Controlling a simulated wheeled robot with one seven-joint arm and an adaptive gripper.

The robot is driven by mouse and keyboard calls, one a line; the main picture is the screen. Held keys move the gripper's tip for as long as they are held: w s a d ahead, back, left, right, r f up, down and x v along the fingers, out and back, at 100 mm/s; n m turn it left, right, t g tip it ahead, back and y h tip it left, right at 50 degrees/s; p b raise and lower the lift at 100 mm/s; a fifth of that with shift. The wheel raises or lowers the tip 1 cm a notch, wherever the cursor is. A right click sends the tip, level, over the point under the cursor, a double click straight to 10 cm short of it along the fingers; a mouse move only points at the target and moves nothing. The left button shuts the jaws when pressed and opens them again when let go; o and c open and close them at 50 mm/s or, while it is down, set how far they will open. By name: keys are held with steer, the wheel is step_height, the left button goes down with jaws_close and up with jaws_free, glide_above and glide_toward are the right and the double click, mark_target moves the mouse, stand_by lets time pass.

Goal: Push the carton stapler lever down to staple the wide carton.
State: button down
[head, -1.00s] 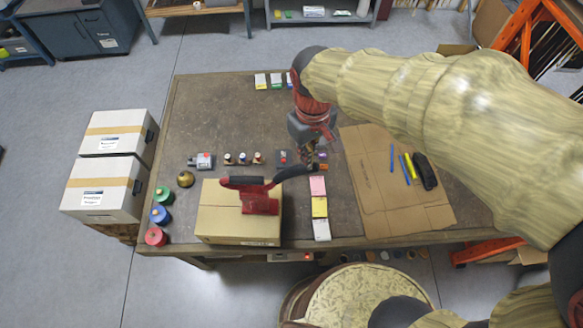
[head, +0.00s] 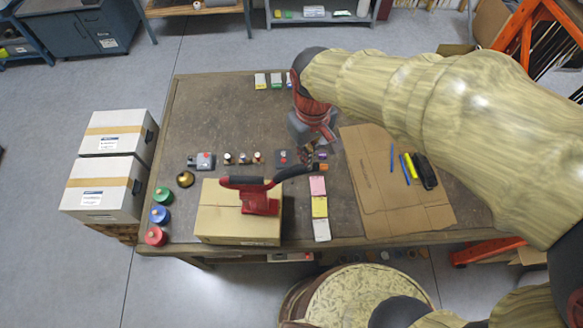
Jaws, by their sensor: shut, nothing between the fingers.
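The wide carton (head: 222,222) lies closed near the front edge of the table. The red carton stapler (head: 260,203) stands on its top. The stapler's dark lever (head: 292,174) slants up to the right past the carton's edge and ends in an orange tip. A dark and red grip (head: 240,182) points left from the stapler. My wrist hides part of the gripper.
Pink, yellow and white label stacks (head: 319,208) stand right of the carton. Flat cardboard (head: 385,205) with pens and a black case lies further right. Red, blue and green rolls (head: 160,214) line the left edge. Small stamps (head: 242,158) stand behind the carton. The table's back left is clear.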

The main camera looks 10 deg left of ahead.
steer(key=shift+f+b, duration=0.55)
steer(key=shift+f, duration=0.45)
steer(key=shift+f+b, duration=0.45)
steer(key=shift+f, duration=0.25)
steer(key=shift+f+b, duration=0.35)
steer(key=shift+f, duration=0.2)
steer(key=shift+r+p, duration=3.25)
steer(key=shift+r, duration=1.3)
